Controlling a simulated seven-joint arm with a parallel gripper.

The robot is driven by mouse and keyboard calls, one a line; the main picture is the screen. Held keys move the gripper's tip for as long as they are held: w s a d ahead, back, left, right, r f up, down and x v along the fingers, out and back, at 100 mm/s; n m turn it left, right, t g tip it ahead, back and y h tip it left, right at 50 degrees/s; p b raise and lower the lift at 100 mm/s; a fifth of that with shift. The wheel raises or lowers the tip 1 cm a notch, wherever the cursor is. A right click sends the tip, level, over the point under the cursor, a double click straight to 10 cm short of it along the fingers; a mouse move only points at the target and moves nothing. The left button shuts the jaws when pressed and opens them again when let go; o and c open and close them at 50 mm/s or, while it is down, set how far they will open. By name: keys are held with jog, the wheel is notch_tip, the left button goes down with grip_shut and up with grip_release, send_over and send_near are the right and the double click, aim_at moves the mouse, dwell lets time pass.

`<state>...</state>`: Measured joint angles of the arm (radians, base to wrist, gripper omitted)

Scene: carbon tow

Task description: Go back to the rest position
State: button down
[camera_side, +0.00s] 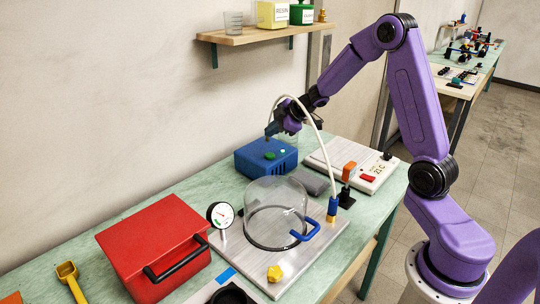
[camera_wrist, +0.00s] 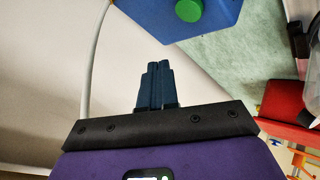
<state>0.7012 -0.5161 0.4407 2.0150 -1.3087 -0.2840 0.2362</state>
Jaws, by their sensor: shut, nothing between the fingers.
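My gripper (camera_side: 272,129) is above the blue box (camera_side: 262,160) at the back of the bench, in the side view. The blue box has green buttons on its top. In the wrist view the fingers of my gripper (camera_wrist: 155,68) are together with nothing between them. A corner of the blue box with a round green button (camera_wrist: 189,9) shows at the top of the wrist view. The fingertips appear apart from the box. My purple arm reaches in from the right, bent high over the bench.
A glass bell jar (camera_side: 274,196) with a blue handle stands on a metal plate (camera_side: 315,232). A white hose (camera_side: 309,113) arches up close to my gripper. A red box (camera_side: 155,238), a dial gauge (camera_side: 220,214) and a control panel (camera_side: 352,163) are on the bench. A shelf (camera_side: 262,35) hangs above.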

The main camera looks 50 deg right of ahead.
jog(key=s+a+r, duration=0.1)
jog(key=s+a, duration=0.3)
jog(key=a, duration=0.1)
jog(key=s+a+r+g, duration=0.1)
jog(key=s+a, duration=0.4)
jog(key=s+a+r+g+h, duration=0.1)
jog(key=s+a, duration=0.4)
jog(key=shift+a+r+m, duration=0.1)
jog(key=shift+r+m, duration=0.25)
jog(key=shift+m, duration=0.05)
jog(key=s+a+n+g, duration=0.2)
jog(key=s+g, duration=0.4)
jog(key=s, duration=2.1)
jog(key=shift+f+g, duration=0.4)
